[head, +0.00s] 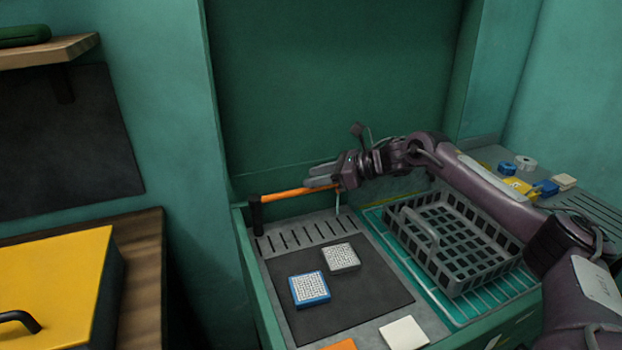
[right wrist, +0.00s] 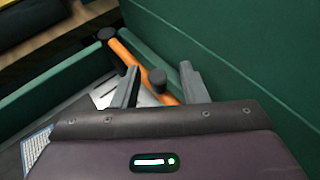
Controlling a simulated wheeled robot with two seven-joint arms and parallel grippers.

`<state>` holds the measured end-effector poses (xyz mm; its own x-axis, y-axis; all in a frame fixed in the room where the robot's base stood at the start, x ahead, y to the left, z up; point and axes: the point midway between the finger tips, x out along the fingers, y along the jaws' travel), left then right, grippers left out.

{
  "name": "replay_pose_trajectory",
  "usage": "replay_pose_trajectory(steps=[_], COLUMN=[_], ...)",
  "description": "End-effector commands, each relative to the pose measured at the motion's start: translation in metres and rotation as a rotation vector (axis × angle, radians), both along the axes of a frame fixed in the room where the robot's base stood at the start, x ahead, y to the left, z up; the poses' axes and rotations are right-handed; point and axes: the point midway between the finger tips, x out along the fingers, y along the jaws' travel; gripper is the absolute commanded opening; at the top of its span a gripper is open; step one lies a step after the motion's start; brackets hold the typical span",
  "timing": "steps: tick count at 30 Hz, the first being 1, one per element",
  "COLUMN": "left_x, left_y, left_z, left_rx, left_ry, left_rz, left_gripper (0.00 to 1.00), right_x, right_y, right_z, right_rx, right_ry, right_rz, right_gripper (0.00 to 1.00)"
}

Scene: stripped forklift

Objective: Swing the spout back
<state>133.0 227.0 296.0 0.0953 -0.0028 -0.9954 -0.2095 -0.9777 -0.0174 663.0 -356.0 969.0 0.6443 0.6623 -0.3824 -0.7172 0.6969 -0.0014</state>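The spout is an orange bar (head: 288,194) that runs along the back edge of the counter from a black post (head: 255,214) at its left end. My right gripper (head: 319,176) is at the bar's right part, by the back wall. In the right wrist view the orange bar (right wrist: 122,52) runs from a black cap (right wrist: 106,33) in between my two fingers. The fingers stand apart, with a black knob (right wrist: 158,79) between them, and a gap shows on both sides of it. The fingers hide part of the bar. My left gripper is not in view.
A grey wire basket (head: 465,240) stands on a rack right of a dark mat (head: 370,295). A blue-rimmed block (head: 309,289) and a grey block (head: 341,257) lie on the mat. The green back wall (head: 335,90) rises close behind my right gripper.

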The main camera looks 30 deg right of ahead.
Motion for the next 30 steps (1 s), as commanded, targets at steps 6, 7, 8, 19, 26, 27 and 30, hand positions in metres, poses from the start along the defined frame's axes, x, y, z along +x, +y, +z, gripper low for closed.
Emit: replay_pose_trajectory(steps=[6,7,8,19,26,27,30], left_x=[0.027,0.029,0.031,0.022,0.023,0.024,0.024], left_y=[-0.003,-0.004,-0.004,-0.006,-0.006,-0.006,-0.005], left_z=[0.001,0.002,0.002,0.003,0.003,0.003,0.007], left_rx=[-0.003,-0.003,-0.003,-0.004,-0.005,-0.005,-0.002], left_ry=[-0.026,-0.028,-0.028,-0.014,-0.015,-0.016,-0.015], left_rz=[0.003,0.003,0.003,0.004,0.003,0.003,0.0], left_gripper=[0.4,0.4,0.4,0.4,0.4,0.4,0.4], right_x=[-0.025,-0.027,-0.029,-0.037,-0.037,-0.037,-0.037], right_y=[-0.027,-0.029,-0.031,-0.038,-0.038,-0.038,-0.038], right_z=[0.013,0.014,0.016,0.022,0.022,0.022,0.026], right_rx=[-0.003,-0.002,-0.002,0.0,0.001,0.001,0.001], right_ry=[0.0,0.001,0.001,0.002,0.001,0.001,0.001], right_rz=[-0.002,-0.002,-0.001,0.001,0.001,0.001,0.001], right_gripper=[0.39,0.39,0.39,0.39,0.39,0.39,0.39])
